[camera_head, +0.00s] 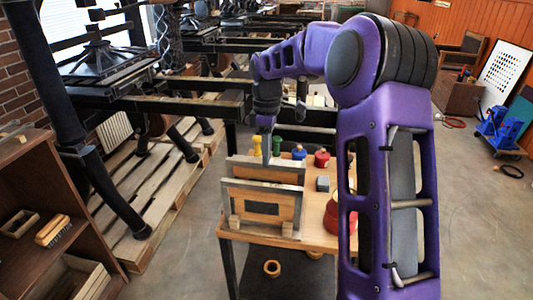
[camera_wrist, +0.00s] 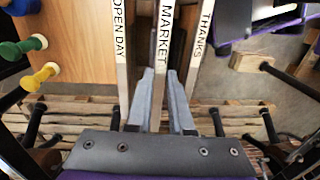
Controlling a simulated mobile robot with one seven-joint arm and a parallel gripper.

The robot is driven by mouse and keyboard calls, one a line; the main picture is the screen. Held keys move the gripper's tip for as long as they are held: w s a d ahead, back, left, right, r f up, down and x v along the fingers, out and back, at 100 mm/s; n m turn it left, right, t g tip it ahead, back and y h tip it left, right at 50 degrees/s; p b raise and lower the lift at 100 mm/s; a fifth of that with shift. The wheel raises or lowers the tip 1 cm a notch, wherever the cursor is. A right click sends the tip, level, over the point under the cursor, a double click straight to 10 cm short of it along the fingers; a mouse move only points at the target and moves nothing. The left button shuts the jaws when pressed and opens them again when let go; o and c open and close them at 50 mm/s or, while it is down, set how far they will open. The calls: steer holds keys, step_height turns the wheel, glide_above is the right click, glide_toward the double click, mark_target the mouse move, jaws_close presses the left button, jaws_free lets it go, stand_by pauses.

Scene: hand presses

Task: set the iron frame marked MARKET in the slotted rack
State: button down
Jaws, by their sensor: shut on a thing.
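The iron frame marked MARKET (camera_wrist: 166,32) is seen edge-on in the wrist view, its lettered top bar upward. My gripper (camera_wrist: 160,80) is shut on this bar, one finger on each side. The frame marked OPEN DAY (camera_wrist: 121,50) stands to its left and the frame marked THANKS (camera_wrist: 200,50) to its right, both apart from the fingers. In the head view my gripper (camera_head: 267,150) points down at the upright frames on the table. The front frame (camera_head: 260,187) stands by wooden blocks (camera_head: 287,229), perhaps part of the slotted rack. I cannot tell whether MARKET is seated or lifted.
Yellow (camera_head: 257,145), green (camera_head: 277,146), blue (camera_head: 299,152) and red (camera_head: 322,158) knobbed pieces stand behind the frames. A grey block (camera_head: 322,184) and a red round piece (camera_head: 333,215) are on the right. A shelf (camera_head: 50,215) stands left, across a pallet (camera_head: 165,195).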

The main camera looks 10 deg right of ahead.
steer(key=shift+f, duration=0.55)
steer(key=shift+f+b, duration=0.45)
steer(key=shift+f, duration=0.65)
stand_by(1.0)
steer(key=c, duration=0.6)
jaws_free()
steer(key=shift+c, duration=0.2)
steer(key=shift+r, duration=0.15)
steer(key=shift+r+p, duration=2.1)
steer(key=shift+r, duration=0.05)
steer(key=shift+r, duration=0.1)
steer(key=shift+r, duration=1.9)
